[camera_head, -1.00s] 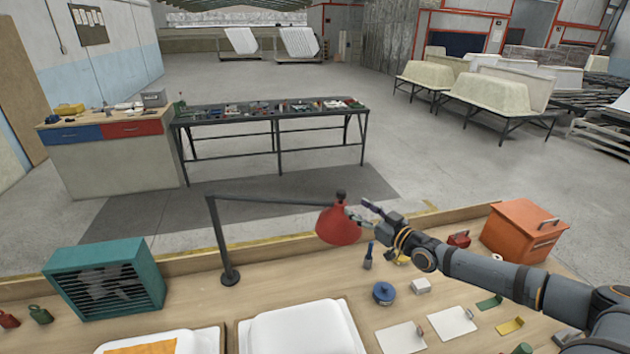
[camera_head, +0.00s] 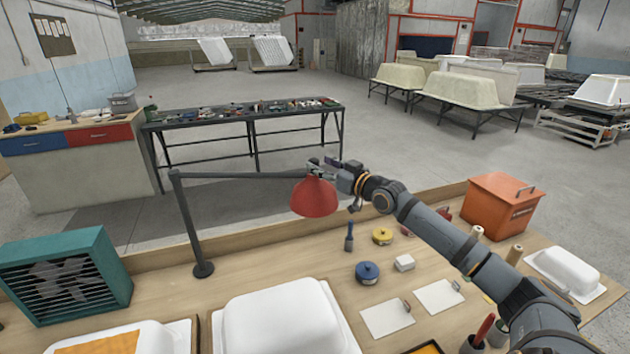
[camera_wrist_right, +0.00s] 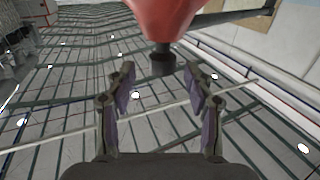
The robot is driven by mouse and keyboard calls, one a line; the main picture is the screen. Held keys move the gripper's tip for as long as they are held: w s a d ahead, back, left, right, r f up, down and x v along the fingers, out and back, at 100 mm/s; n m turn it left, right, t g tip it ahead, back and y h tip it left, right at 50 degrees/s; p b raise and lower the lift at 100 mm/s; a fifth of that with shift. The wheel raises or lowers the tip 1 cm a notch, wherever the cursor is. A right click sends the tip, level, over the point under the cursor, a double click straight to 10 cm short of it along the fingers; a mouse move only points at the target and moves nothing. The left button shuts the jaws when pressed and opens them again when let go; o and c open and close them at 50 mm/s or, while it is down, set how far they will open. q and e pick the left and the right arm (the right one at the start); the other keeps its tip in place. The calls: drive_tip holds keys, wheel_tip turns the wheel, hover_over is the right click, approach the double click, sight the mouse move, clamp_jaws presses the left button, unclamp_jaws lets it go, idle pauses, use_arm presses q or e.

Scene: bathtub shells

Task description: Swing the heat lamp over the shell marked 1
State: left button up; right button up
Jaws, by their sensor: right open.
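The heat lamp has a red cone shade (camera_head: 314,197) hung from a dark horizontal arm (camera_head: 235,175) on a post with a round base (camera_head: 203,269). My right gripper (camera_head: 332,168) is open at the top of the shade. In the right wrist view the red shade (camera_wrist_right: 165,15) and its dark knob (camera_wrist_right: 162,62) are in front of and between the open fingertips (camera_wrist_right: 160,75); contact cannot be told. A white shell (camera_head: 283,322) sits front centre, and another with an orange patch (camera_head: 150,335) front left. No number is readable on either. My left gripper is out of view.
A teal fan heater (camera_head: 65,275) stands at left. An orange box (camera_head: 502,207) is at the back right. A blue tin (camera_head: 367,272), a yellow tape roll (camera_head: 382,236) and cards (camera_head: 388,318) lie between. A smaller white shell (camera_head: 565,270) is at far right.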

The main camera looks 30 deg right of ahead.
sight(318, 164)
drive_tip(key=shift+w+a+f+b, duration=0.25)
drive_tip(key=shift+w+f+b, duration=0.1)
drive_tip(key=shift+w+b, duration=0.15)
drive_tip(key=shift+w+r, duration=0.3)
drive_tip(key=shift+w, duration=0.65)
drive_tip(key=shift+w+a, duration=0.1)
drive_tip(key=shift+w, duration=0.15)
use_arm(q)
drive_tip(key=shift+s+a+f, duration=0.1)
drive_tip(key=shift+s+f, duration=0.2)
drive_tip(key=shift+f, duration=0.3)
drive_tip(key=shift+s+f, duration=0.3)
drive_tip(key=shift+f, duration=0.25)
use_arm(e)
clamp_jaws()
